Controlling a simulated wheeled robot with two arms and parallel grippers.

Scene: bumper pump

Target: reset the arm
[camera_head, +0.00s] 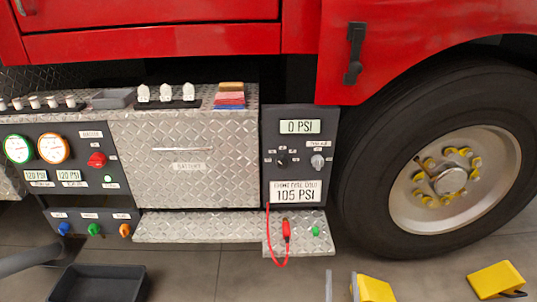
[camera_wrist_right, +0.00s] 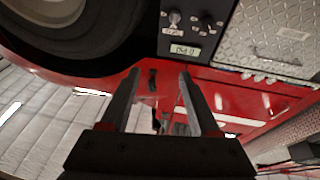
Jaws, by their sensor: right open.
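My right gripper shows in the right wrist view (camera_wrist_right: 160,73) with its two dark fingers spread apart and nothing between them. Behind them is the red truck body with a black latch (camera_wrist_right: 152,80). In the head view, only what look like its thin fingertips (camera_head: 341,275) rise at the bottom edge, right of centre, over the floor in front of the truck. They are apart from the truck panel and the wheel. My left gripper is not in the head view.
A control panel (camera_head: 272,176) reads 0 PSI and 105 PSI, with a red hose (camera_head: 268,240) below. A diamond-plate step (camera_head: 195,228) juts out. Yellow chocks (camera_head: 375,290) (camera_head: 497,280) lie near the wheel (camera_head: 362,190). A dark bin (camera_head: 98,270) sits lower left. Open floor lies between.

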